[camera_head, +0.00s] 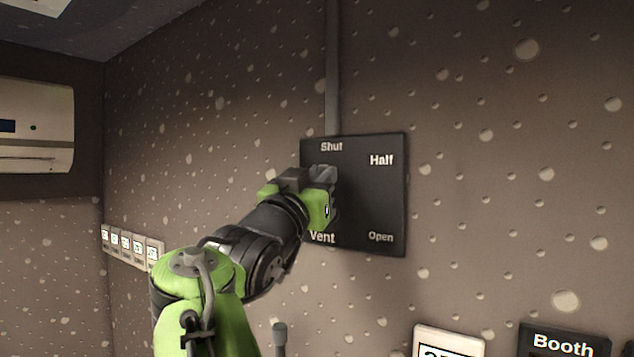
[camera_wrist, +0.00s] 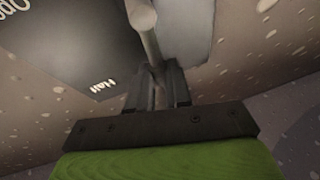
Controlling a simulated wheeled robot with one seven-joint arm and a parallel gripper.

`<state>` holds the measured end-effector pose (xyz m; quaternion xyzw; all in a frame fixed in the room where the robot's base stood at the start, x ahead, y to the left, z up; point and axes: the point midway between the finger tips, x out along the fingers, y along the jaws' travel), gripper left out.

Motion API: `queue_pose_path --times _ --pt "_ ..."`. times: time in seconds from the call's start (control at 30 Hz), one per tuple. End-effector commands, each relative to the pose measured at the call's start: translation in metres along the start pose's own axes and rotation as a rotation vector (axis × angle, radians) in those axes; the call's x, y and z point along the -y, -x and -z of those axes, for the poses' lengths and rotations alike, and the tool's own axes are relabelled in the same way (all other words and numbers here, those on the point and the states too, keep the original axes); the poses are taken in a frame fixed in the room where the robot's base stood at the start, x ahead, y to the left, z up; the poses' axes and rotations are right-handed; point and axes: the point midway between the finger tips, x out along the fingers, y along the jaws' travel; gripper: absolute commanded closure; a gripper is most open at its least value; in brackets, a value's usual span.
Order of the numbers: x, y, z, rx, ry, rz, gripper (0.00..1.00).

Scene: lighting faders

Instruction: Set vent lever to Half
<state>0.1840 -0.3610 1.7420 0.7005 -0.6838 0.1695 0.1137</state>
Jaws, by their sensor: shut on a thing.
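The dark vent panel (camera_head: 375,205) is on the wall, with labels "Shut" at the top, "Half" at the upper right, "Open" at the lower right and "Vent" at the lower left. My gripper (camera_head: 324,180) is at the panel's left part, just below "Shut", and hides the lever in the head view. In the wrist view, the pale grey vent lever (camera_wrist: 149,42) runs down between the fingers of my gripper (camera_wrist: 158,82), which is shut on it. The panel (camera_wrist: 75,45) shows there with "Half" upside down. The lever's exact angle is hard to tell.
A grey conduit (camera_head: 333,70) runs up the wall from the panel. A row of small switches (camera_head: 132,245) is on the wall at the left, below an air conditioner (camera_head: 37,125). A white plate (camera_head: 448,342) and a "Booth" plate (camera_head: 563,343) are at the lower right.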

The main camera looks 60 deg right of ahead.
Motion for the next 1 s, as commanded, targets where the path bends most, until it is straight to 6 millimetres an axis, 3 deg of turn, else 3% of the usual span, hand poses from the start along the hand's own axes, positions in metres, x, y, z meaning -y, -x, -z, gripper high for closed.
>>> queue_pose_path --times 0.6,1.0 --pt "-0.028 0.010 -0.007 -0.099 -0.440 -0.179 1.00" --pt "-0.038 0.013 -0.012 -0.135 -0.616 -0.253 1.00"
